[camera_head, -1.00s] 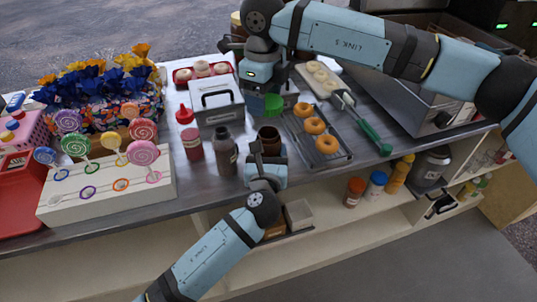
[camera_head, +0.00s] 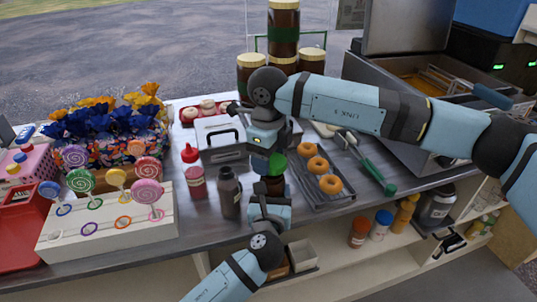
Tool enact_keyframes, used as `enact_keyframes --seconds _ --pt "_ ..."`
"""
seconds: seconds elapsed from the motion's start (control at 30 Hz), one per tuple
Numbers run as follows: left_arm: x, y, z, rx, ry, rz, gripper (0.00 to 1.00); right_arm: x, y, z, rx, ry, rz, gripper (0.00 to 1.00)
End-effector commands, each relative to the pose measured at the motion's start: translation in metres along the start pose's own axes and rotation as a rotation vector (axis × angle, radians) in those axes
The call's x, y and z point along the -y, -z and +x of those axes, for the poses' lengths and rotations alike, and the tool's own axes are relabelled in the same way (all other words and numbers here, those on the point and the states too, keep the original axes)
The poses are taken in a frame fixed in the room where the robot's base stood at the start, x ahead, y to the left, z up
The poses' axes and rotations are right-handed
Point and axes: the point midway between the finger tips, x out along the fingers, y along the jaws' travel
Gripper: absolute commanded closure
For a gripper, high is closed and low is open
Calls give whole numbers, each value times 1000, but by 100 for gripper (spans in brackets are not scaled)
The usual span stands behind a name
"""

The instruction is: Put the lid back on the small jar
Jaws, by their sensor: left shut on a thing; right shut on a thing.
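The small dark brown jar (camera_head: 270,186) is at the front edge of the counter, just left of the doughnut tray. My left gripper (camera_head: 267,198) is shut on it from the front and hides its lower part. The green lid (camera_head: 278,164) is in my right gripper (camera_head: 274,155), which comes from above and covers part of it. The lid is right over the jar's mouth, a little to the right in the picture. I cannot tell whether it touches the rim.
A dark bottle (camera_head: 229,192) and a red squeeze bottle (camera_head: 195,174) stand left of the jar. A tray (camera_head: 334,198) of doughnuts lies to the right, with green-handled tongs (camera_head: 371,170). A metal box (camera_head: 217,136) is behind. Lollipops stand in a white stand (camera_head: 105,232).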

Motion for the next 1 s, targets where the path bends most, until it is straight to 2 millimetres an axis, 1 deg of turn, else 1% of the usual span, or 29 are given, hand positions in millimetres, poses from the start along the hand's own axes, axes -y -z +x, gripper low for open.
enact_keyframes --seconds 0.17,0.47,1.0 --pt "0 0 0 0 0 0 79 0 0 2 0 0 0 58" --pt "0 0 0 0 0 0 79 0 0 18 -1 -2 0 58" --pt "0 0 0 0 0 0 79 0 0 18 0 -1 0 58"
